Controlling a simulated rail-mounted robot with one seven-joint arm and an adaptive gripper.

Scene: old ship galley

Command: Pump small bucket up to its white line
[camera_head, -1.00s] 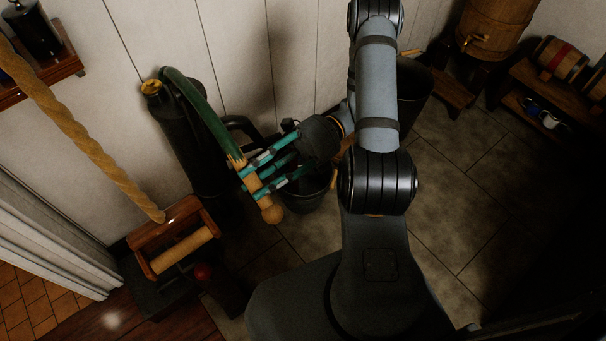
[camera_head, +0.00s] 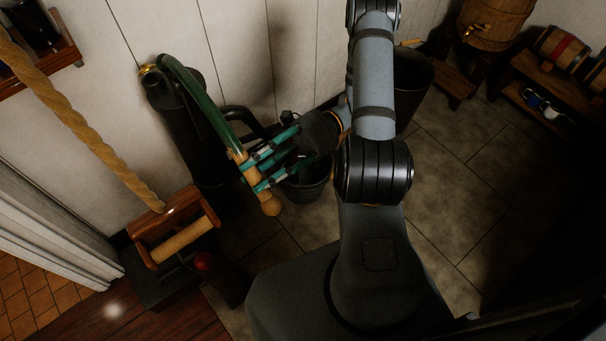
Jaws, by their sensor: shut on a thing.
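The hand pump (camera_head: 188,125) stands against the wall, with a dark body and a long curved green lever (camera_head: 199,98). The lever ends in a wooden handle (camera_head: 269,203). My gripper (camera_head: 250,174) has its teal fingers closed around that handle. The small bucket (camera_head: 309,187) is dark and stands on the floor behind and below my gripper, by the pump's spout. My gripper hides part of it. Its white line and the water level cannot be made out.
A larger dark bucket (camera_head: 412,92) stands behind my arm. A barrel (camera_head: 494,22) with a tap and a low shelf (camera_head: 538,93) are at the back right. A wooden roller box (camera_head: 176,229) and a rope (camera_head: 85,130) are at the left. The floor at the right is clear.

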